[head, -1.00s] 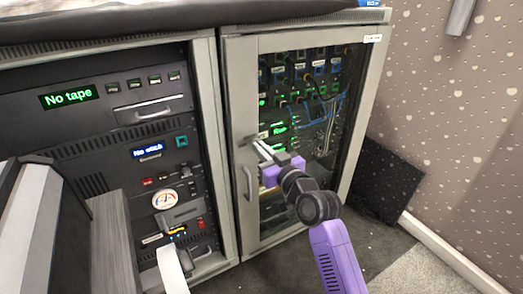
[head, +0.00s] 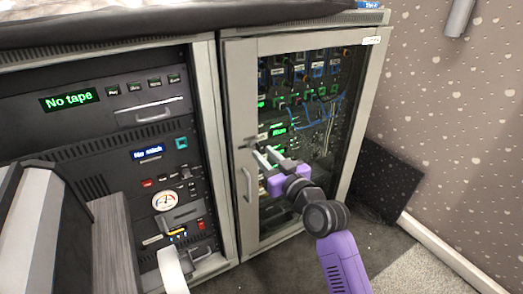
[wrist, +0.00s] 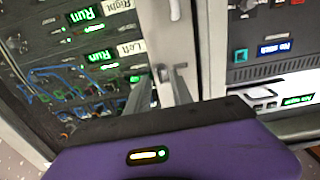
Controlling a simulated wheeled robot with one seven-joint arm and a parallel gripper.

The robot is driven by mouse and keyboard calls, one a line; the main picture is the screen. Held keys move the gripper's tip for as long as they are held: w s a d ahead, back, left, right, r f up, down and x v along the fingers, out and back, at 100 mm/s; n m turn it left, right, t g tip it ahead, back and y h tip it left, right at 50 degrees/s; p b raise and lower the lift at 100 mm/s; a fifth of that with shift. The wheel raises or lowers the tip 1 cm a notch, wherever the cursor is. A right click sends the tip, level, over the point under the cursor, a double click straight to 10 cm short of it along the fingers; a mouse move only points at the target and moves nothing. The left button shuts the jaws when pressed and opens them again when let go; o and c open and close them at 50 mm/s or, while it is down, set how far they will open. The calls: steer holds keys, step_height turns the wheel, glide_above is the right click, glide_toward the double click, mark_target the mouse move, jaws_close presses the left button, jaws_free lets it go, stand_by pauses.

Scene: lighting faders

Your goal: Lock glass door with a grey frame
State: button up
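The glass door with a grey frame (head: 243,95) stands closed, as far as I can see, on the right-hand rack cabinet. A vertical handle (head: 246,184) is on its left stile. A small dark lock fitting (head: 249,140) sits on the stile above the handle; its turned position is too small to tell. My gripper (head: 263,151) is in front of the stile, with its fingertips close to the fitting. In the wrist view my gripper (wrist: 160,78) has its two fingers apart, pointing at the grey stile, with nothing clearly held. Whether a finger touches the door cannot be told.
An open-fronted rack (head: 120,120) with a "No tape" display stands left of the door. A speckled wall (head: 450,130) and a dark panel (head: 392,180) are on the right. Carpeted floor (head: 390,265) lies in front. A dark cover (head: 150,20) lies on top.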

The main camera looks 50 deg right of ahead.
steer(key=shift+p+v, duration=0.4)
steer(key=shift+v, duration=2.25)
steer(key=s+a+f+n+g+y, duration=0.1)
steer(key=s+a+f+y, duration=0.1)
steer(key=s+a, duration=0.75)
steer(key=s+a+f+n+g+y, duration=0.1)
steer(key=s+a+f, duration=0.35)
steer(key=s, duration=0.75)
steer(key=s+a+n+y, duration=0.1)
steer(key=s+a+y, duration=0.1)
steer(key=s+a, duration=0.8)
step_height(320, 180, up, 31)
steer(key=p, duration=3.1)
steer(key=shift+s+d+g, duration=0.3)
steer(key=shift+s+d, duration=0.1)
steer(key=shift+d, duration=0.1)
